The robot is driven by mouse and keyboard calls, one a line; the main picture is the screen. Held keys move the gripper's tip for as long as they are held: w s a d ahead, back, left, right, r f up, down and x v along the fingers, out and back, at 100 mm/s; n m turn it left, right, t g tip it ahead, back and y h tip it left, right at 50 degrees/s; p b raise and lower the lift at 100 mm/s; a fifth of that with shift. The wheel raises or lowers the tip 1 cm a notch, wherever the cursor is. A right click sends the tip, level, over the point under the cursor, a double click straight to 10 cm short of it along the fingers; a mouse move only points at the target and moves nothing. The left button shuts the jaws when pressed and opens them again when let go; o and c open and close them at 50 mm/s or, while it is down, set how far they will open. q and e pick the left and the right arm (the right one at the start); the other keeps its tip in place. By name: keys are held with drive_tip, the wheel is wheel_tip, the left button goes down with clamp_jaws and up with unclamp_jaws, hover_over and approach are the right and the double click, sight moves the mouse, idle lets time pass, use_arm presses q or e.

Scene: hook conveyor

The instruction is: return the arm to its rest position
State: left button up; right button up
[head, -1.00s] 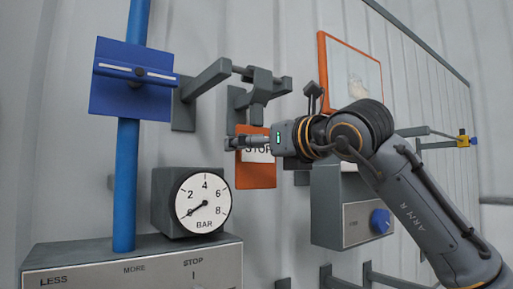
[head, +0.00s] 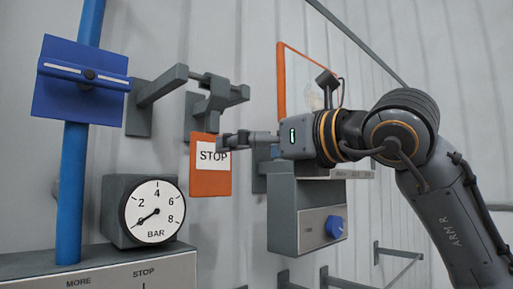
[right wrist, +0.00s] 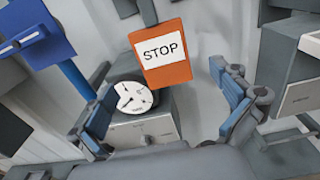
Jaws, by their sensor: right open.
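My right arm, marked ARM R, reaches in from the right in the head view. Its gripper (head: 236,141) points left, in front of the right edge of an orange STOP sign (head: 211,177). In the right wrist view the two fingers stand wide apart with nothing between them, and the gripper (right wrist: 163,85) is open. The STOP sign (right wrist: 161,58) hangs ahead, beyond the fingertips. I cannot tell its exact distance from them. My left gripper is in neither view.
A grey bracket (head: 215,95) sticks out above the sign. A blue post (head: 72,190) carries a blue plate (head: 65,95) at left. A pressure gauge (head: 154,212) stands on a grey console (head: 120,265). A grey box with a blue knob (head: 335,227) is below the arm.

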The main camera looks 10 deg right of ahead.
drive_tip(key=shift+s+d, duration=0.25)
drive_tip(key=shift+s, duration=0.15)
